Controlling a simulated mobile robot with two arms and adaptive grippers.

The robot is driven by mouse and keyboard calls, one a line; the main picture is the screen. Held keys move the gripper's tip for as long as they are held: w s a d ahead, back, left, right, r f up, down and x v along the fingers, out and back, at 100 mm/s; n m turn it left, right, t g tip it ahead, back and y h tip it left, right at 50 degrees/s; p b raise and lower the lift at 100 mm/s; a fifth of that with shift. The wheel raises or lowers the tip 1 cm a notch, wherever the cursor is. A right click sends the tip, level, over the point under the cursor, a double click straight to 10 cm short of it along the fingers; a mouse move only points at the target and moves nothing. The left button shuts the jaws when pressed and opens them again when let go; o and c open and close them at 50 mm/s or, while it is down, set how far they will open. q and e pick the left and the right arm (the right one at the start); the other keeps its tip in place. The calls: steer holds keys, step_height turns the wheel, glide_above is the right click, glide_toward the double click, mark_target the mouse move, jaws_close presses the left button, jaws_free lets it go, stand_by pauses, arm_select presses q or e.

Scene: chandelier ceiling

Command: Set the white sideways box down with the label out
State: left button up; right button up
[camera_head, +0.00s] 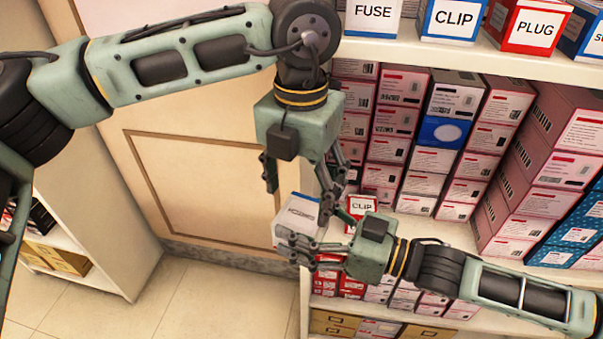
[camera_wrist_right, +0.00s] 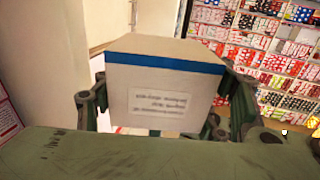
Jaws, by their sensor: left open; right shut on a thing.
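The white box (camera_head: 298,214) is held in front of the shelf in the head view. In the right wrist view the white box (camera_wrist_right: 165,80) shows a blue stripe along its upper edge and a pale label whose printing looks upside down. My right gripper (camera_head: 300,243) is shut on the box; in the wrist view its fingers stand on both sides of it. My left gripper (camera_head: 297,194) is open, fingers pointing down, just above the box. I cannot tell whether it touches the box.
The shelf unit holds stacked pink and white boxes (camera_head: 395,118). Labelled bins such as FUSE (camera_head: 373,14) and PLUG (camera_head: 533,27) stand on the upper board (camera_head: 450,57). A red CLIP box (camera_head: 361,206) is right of the white box. Open floor (camera_head: 215,290) lies lower left.

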mark_target(301, 216)
arm_select(q)
step_height(301, 216, down, 9)
steer(key=shift+r, duration=0.1)
steer(key=shift+c, duration=0.3)
steer(key=c, duration=0.9)
arm_select(e)
steer(key=o, duration=1.3)
